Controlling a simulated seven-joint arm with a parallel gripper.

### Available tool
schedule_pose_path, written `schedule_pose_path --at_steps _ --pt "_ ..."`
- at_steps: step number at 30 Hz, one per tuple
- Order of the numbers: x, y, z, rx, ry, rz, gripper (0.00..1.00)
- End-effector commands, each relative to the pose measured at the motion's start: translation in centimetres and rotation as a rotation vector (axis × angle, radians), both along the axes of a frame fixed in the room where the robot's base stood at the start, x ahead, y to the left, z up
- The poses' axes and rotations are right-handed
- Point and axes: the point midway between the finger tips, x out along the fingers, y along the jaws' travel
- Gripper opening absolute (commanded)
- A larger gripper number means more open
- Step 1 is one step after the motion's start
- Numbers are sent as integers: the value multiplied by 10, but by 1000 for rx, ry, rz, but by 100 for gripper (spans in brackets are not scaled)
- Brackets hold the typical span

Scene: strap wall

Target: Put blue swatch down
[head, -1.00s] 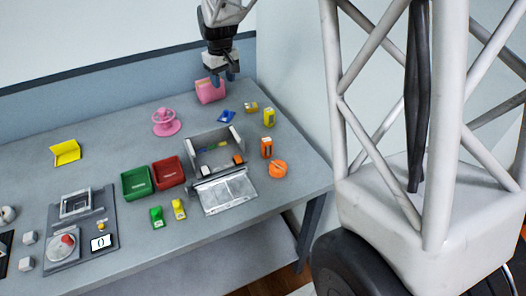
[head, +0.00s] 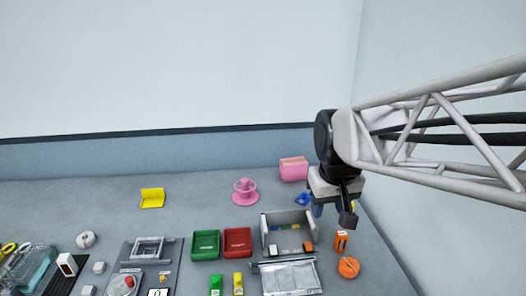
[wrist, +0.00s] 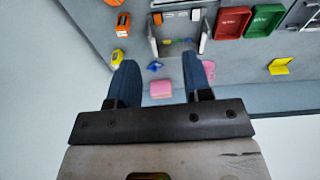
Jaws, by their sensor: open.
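The blue swatch (head: 303,198) lies on the grey table near its back right, in front of the pink box (head: 293,169). In the wrist view the blue swatch (wrist: 155,66) shows between the fingers in the picture, but well beyond them. My gripper (head: 333,213) is raised over the right end of the table, to the right of the swatch in the head view. Its two blue fingers, seen in the wrist view (wrist: 160,66), are apart with nothing between them. Part of the table behind the gripper is hidden in the head view.
A pink stand (head: 245,192) is left of the swatch. The open grey box (head: 290,231) is in front of it. An orange block (head: 341,240) and round orange item (head: 348,267) stand to the right. The back left of the table is mostly clear.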

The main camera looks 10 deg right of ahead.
Motion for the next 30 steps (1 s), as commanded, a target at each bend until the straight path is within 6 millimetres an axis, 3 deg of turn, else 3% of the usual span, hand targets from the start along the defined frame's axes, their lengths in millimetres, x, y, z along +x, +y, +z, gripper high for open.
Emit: schedule_pose_path --at_steps 6,12,18,30 --pt "-62 6 -7 8 -30 -37 45" --pt "-99 9 -17 15 -47 -63 45" --pt "-112 10 -21 18 -52 -71 45" --pt "-112 10 -21 18 -53 -72 45"
